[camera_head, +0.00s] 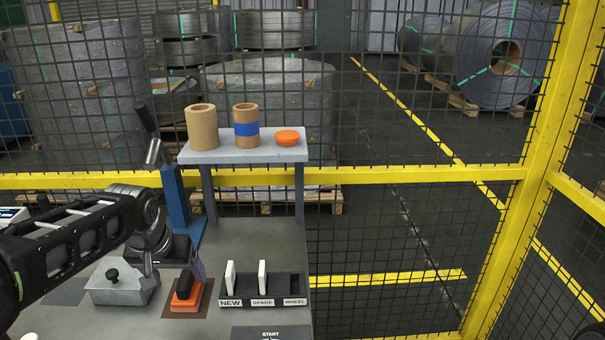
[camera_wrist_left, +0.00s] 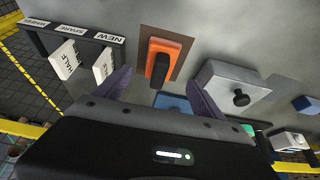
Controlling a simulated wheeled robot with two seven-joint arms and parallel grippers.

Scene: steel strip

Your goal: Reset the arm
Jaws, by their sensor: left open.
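My left arm comes in from the left in the head view. My left gripper (camera_head: 174,268) points down over the bench (camera_head: 255,240), and its jaws are apart with nothing between them. In the left wrist view the open fingers (camera_wrist_left: 160,95) frame the orange block with a black handle (camera_wrist_left: 183,50). That block (camera_head: 187,297) rests on a brown pad, apart from the fingers as far as I can see. A grey metal box with a black knob (camera_head: 120,288) is beside it. My right gripper is not visible.
A dark rack (camera_head: 283,289) labelled NEW, SPARE and WHEEL holds two white tags; the WHEEL slot looks empty. A raised shelf (camera_head: 225,154) carries a cardboard tube (camera_head: 202,128), a blue-banded tube (camera_head: 246,128) and an orange dish (camera_head: 287,138). A blue post (camera_head: 178,198) stands by my wrist. Yellow-framed mesh fence (camera_head: 430,175) is behind.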

